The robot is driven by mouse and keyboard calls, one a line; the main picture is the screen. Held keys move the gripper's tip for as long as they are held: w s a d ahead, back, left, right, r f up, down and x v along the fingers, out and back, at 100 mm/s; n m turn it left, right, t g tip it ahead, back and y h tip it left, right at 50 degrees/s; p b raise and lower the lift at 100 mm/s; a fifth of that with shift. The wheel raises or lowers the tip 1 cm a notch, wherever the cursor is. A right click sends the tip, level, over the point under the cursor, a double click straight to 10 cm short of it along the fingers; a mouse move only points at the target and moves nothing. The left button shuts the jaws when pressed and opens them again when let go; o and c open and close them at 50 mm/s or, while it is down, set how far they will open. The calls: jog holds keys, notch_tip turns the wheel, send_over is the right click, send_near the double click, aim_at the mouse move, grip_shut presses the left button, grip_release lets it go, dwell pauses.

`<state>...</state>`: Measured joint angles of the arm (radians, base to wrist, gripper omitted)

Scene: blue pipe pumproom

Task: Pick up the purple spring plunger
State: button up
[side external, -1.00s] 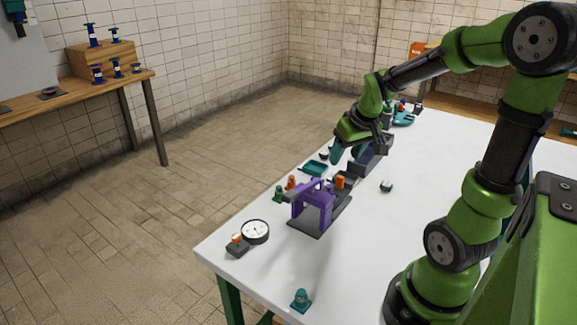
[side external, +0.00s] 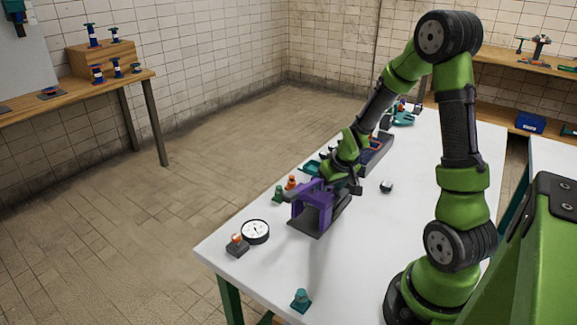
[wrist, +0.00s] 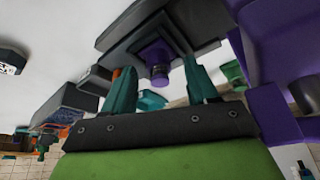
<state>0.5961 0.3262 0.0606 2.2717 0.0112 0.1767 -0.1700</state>
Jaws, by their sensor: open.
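The purple spring plunger (wrist: 157,57) shows in the wrist view as a short ribbed purple cylinder on a dark block. My gripper (wrist: 157,68) is open, with one teal finger on each side of the plunger. I cannot tell whether either finger touches it. In the side view my gripper (side external: 345,186) is low over the table, just right of and behind a purple bracket (side external: 302,210) on a dark base plate. The plunger is not clearly visible there, and the arm and bracket cover that area.
The purple bracket also stands close on the right in the wrist view (wrist: 275,42). A round dial gauge (side external: 256,231), a green piece (side external: 278,193) and an orange piece (side external: 291,183) are near the table's left edge. A dark tray (side external: 377,155) lies behind my gripper. The right tabletop is mostly clear.

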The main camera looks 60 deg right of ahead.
jog(key=shift+w+f, duration=0.1)
jog(key=shift+f, duration=0.1)
grip_shut()
dwell(0.3)
